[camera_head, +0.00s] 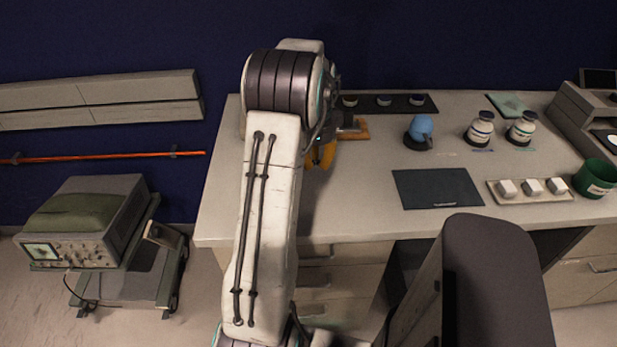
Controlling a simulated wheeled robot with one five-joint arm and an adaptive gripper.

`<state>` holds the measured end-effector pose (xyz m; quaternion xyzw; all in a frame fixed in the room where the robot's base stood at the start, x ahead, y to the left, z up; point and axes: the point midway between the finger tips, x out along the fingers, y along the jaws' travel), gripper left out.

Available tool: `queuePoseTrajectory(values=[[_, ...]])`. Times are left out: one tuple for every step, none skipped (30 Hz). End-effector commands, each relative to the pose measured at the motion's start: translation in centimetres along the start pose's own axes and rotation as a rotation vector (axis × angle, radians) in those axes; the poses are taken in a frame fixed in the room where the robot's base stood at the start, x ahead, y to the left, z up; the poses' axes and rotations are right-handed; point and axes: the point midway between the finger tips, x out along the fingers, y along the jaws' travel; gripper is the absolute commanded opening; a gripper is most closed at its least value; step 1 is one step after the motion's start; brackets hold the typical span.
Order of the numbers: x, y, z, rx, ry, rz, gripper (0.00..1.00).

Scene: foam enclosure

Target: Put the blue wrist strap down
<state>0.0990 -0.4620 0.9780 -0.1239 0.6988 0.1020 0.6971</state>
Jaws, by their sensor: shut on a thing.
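My gripper (320,155) is mostly hidden behind my own arm, over the left part of the workbench (225,218). Only a yellow-orange curved part and some dark pieces show beside the arm. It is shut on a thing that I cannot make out. I see no blue wrist strap for certain. A rounded blue thing (421,127) rests on a dark round base on the bench, to the right of the gripper and apart from it.
A dark flat mat (437,188) lies at the bench's front middle. Right of it are a tray (530,198) with white blocks and a green cup (596,178). Two labelled jars (480,128) stand behind. A black strip (395,104) with small round items lies at the back.

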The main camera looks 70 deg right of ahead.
Motion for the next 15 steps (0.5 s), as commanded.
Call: queuePoseTrajectory(values=[[0.0,0.5,0.5,-0.002,-0.001,0.003,0.00],[0.1,0.7,0.7,-0.002,-0.001,0.004,0.00],[0.4,0.8,1.0,-0.002,-0.001,0.003,0.00],[0.6,1.0,1.2,-0.001,-0.001,0.003,0.00],[0.7,1.1,1.3,-0.001,-0.001,0.002,0.00],[0.9,1.3,1.5,-0.001,-0.001,0.003,0.00],[1.0,1.4,1.6,-0.001,-0.001,0.001,0.00],[1.1,1.5,1.7,0.000,-0.001,0.001,0.00],[1.2,1.6,1.8,0.000,-0.001,0.002,0.00],[1.3,1.6,1.9,0.000,-0.001,0.001,0.00],[1.4,1.7,1.9,0.000,-0.001,0.000,0.00],[1.4,1.7,2.0,0.000,-0.001,-0.001,0.00],[1.4,1.7,2.0,0.000,-0.001,0.000,0.00],[1.5,1.7,2.0,0.000,-0.001,0.000,0.00],[1.6,1.8,2.0,0.000,-0.001,0.001,0.00]])
